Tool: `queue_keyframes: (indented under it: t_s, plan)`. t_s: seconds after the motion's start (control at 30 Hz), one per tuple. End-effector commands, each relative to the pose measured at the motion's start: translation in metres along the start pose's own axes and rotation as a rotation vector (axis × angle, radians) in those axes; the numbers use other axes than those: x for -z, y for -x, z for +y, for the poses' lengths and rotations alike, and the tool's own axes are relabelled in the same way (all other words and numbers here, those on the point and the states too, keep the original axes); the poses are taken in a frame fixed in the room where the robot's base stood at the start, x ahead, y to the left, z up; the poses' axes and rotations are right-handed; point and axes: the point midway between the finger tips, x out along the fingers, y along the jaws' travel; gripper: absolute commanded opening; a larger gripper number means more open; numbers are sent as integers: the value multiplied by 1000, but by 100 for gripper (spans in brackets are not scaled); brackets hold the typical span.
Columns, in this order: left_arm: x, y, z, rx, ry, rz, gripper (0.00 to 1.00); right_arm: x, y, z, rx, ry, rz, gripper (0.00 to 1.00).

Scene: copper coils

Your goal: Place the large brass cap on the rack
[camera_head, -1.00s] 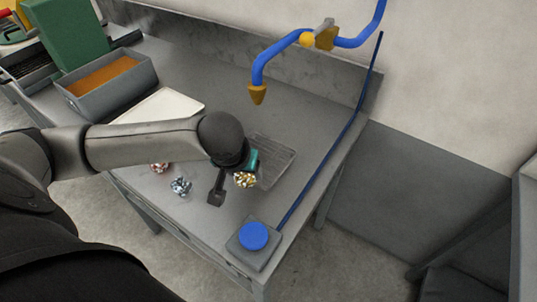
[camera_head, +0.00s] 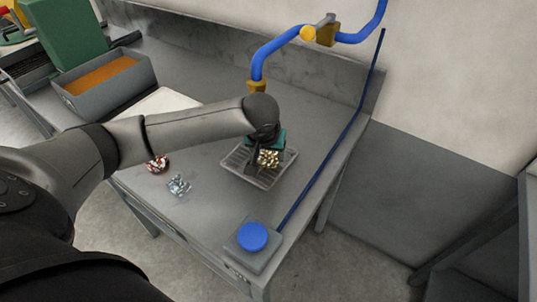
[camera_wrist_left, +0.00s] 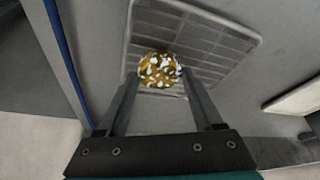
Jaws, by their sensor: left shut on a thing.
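The brass cap (camera_head: 268,158) is a rounded gold piece with pale speckles. My left gripper (camera_head: 263,150) is shut on it and carries it over the rack (camera_head: 236,160), a shallow grey tray with a slotted floor. In the left wrist view the cap (camera_wrist_left: 160,70) sits between the fingertips, with the rack's grid (camera_wrist_left: 205,38) behind it. I cannot tell whether the cap touches the rack. My right gripper is not in view.
A red-and-white piece (camera_head: 158,164) and a silver-blue piece (camera_head: 179,185) lie left of the rack. A blue button (camera_head: 252,236) is at the front corner. A blue pipe with a brass nozzle (camera_head: 257,86) hangs behind. A grey bin (camera_head: 110,85) stands back left.

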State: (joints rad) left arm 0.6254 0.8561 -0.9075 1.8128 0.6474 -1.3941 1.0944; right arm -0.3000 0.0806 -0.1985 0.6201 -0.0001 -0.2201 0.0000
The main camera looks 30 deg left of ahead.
Motion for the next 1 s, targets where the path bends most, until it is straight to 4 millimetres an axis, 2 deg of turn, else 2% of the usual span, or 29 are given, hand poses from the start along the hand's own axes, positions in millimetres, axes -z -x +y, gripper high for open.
queue_keyframes:
  t_s: [0.27,0.3,0.57,0.87,1.0]
  plan:
    - [0,0,0,0,1,1,10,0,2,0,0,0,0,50]
    - [0,-1,0,1,1,1,69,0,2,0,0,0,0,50]
    - [0,-1,0,0,1,2,98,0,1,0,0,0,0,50]
    - [1,1,0,-1,1,3,98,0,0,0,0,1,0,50]
    - [2,18,0,-2,1,2,98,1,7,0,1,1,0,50]
